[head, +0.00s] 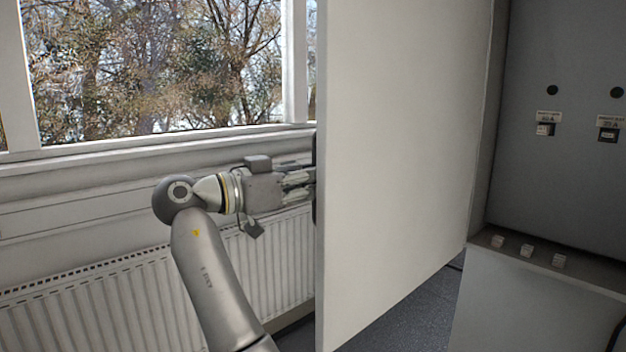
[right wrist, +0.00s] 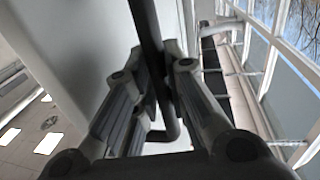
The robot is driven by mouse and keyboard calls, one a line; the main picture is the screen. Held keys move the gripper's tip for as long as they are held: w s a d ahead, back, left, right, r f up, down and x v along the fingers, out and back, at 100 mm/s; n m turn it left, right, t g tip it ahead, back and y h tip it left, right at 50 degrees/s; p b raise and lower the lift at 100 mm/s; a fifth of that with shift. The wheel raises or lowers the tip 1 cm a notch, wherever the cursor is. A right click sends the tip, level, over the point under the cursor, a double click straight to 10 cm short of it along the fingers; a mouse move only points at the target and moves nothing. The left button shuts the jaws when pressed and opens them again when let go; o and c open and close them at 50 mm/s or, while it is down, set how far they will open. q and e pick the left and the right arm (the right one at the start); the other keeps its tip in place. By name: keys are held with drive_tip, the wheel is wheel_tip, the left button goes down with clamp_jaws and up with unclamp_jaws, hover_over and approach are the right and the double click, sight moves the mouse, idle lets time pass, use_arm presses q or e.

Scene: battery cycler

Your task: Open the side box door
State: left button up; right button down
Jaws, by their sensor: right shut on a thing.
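The side box door (head: 405,150) is a tall pale panel in the head view. It stands swung out from the grey box (head: 565,60), whose inside shows on the right. My right gripper (head: 312,183) is at the door's left edge, on its outer side, with the fingertips partly hidden by the panel. In the right wrist view, my right gripper (right wrist: 160,95) is shut on a dark bar handle (right wrist: 148,35) beside the pale door surface (right wrist: 95,40). A sliver of the handle shows at the door edge in the head view. My left gripper is not in view.
A window (head: 160,65) and a white radiator (head: 110,290) line the wall behind my arm. Inside the box are small switches (head: 545,129) and a ledge with several small pale blocks (head: 527,250). Dark floor (head: 400,315) shows below the door.

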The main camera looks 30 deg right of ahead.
drive_tip(key=c, duration=1.5)
unclamp_jaws()
drive_tip(key=shift+d, duration=0.2)
drive_tip(key=shift+o, duration=0.2)
drive_tip(key=shift+a, duration=0.3)
drive_tip(key=a, duration=0.7)
drive_tip(key=shift+s, duration=0.1)
drive_tip(key=shift+a+f, duration=0.1)
